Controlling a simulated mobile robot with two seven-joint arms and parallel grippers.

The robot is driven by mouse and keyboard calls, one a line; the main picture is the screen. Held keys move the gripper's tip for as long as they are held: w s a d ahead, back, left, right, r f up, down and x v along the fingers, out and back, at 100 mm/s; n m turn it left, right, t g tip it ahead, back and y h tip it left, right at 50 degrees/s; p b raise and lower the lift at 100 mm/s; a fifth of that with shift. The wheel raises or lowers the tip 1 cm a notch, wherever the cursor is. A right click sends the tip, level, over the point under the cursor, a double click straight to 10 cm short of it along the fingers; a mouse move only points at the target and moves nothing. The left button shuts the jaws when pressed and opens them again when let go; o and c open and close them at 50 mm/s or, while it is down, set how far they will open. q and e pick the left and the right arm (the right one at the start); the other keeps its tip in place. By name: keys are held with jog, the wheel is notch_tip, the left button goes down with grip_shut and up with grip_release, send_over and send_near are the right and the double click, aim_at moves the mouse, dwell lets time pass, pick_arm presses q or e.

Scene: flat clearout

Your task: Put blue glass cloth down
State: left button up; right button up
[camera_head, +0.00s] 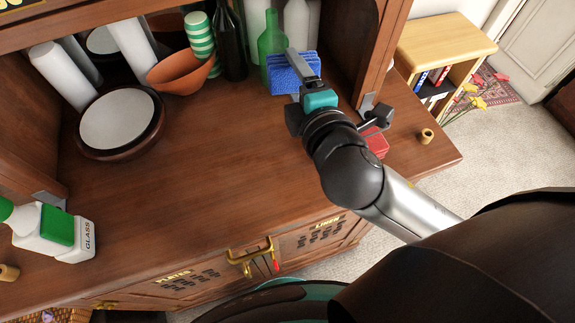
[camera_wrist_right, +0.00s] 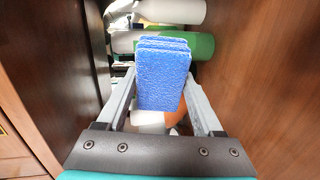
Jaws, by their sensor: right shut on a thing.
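The blue glass cloth (camera_head: 285,76) is a folded, thick textured pad. My right gripper (camera_head: 300,72) is shut on it near the right inner wall of the cabinet's open shelf. In the right wrist view the cloth (camera_wrist_right: 163,78) sits between the two fingers of the right gripper (camera_wrist_right: 160,95). It is in front of the green bottle. From these views I cannot tell whether its lower edge touches the wooden counter (camera_head: 220,170). My left gripper is not in view.
Behind the cloth stand a green bottle (camera_head: 271,38), a dark bottle (camera_head: 229,45) and white cylinders. An orange bowl (camera_head: 181,72), striped cups (camera_head: 199,38) and a round plate (camera_head: 117,120) are to the left. A red item (camera_head: 377,143) lies right of my arm. The counter's middle is clear.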

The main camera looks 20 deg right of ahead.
jog(key=w+a+r+m+g+p, duration=0.1)
jog(key=a+r+g+p, duration=0.2)
jog(key=a+g, duration=0.65)
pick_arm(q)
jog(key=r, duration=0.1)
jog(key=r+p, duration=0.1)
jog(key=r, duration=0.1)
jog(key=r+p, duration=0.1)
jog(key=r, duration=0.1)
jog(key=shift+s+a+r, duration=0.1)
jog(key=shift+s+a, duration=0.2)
pick_arm(e)
jog(key=s+d+r+n+g+y, duration=0.1)
jog(key=s+d+r+g, duration=0.1)
jog(key=s, duration=0.3)
jog(key=s+d+r+n+g+y, duration=0.1)
jog(key=s+d+r+g, duration=0.1)
jog(key=s+r+g, duration=0.2)
jog(key=shift+s+r, duration=0.35)
jog(key=shift+s, duration=0.5)
jog(key=shift+d+f, duration=0.1)
notch_tip(320, 180, down, 16)
jog(key=b, duration=0.4)
jog(key=shift+b, duration=0.4)
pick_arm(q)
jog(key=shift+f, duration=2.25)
pick_arm(e)
jog(key=shift+f, duration=1.75)
jog(key=shift+f, duration=0.15)
